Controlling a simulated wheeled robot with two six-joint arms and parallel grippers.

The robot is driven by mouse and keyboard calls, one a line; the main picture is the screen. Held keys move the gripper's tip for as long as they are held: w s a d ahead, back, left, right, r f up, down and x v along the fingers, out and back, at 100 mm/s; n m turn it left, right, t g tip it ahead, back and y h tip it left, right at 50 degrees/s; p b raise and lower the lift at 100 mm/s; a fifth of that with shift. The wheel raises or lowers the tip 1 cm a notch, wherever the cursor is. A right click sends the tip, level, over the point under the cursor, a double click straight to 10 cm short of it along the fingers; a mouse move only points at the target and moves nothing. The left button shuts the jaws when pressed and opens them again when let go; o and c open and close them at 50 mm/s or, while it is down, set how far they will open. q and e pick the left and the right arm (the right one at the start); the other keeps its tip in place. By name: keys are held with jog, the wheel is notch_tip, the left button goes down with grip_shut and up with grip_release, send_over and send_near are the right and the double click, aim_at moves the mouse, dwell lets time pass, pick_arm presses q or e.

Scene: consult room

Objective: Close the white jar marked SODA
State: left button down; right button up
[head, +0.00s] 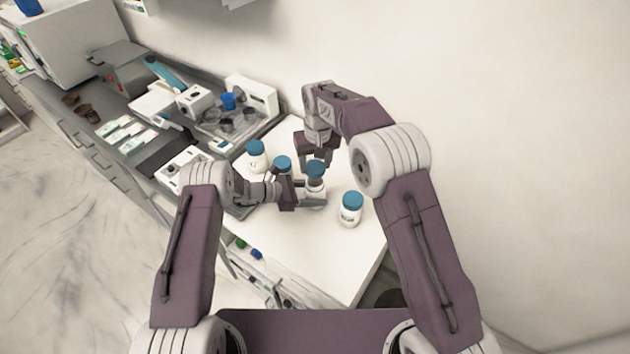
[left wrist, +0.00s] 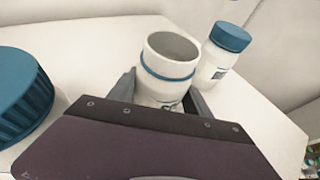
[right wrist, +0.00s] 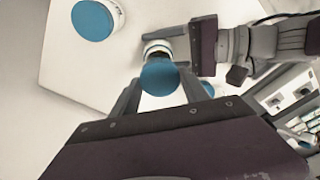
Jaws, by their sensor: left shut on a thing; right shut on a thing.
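A white open jar (head: 314,198) stands on the white table, with its empty-looking mouth up in the left wrist view (left wrist: 165,72). Its label is mostly hidden and I cannot read it. My left gripper (head: 311,192) is shut around its body. A blue lid (head: 316,166) is held above the jar by my right gripper (head: 315,160), shut on it. In the right wrist view the lid (right wrist: 163,76) sits between the fingers and hides part of the jar (right wrist: 155,48). The lid appears apart from the rim; the exact gap is unclear.
Blue-lidded white jars stand at the right (head: 350,209), at the back left (head: 256,156) and close behind my left gripper (head: 283,164). The table's front part (head: 325,260) is clear. A grey counter with equipment (head: 250,95) lies to the left.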

aim_at(315, 192)
jog(key=shift+f, duration=1.45)
jog(key=shift+f, duration=0.9)
jog(key=shift+f, duration=0.55)
jog(key=m, duration=0.3)
jog(key=shift+a, duration=0.1)
jog(key=m+h, duration=0.1)
jog(key=m, duration=0.5)
jog(key=shift+a, duration=0.1)
jog(key=m, duration=0.3)
jog(key=m+h, duration=0.1)
jog(key=m, duration=0.2)
jog(key=shift+w+a+g, duration=0.1)
jog(key=shift+w+g, duration=0.05)
jog(key=shift+g, duration=0.25)
jog(key=m, duration=0.4)
jog(key=shift+m+g, duration=0.3)
jog(key=shift+g, duration=0.1)
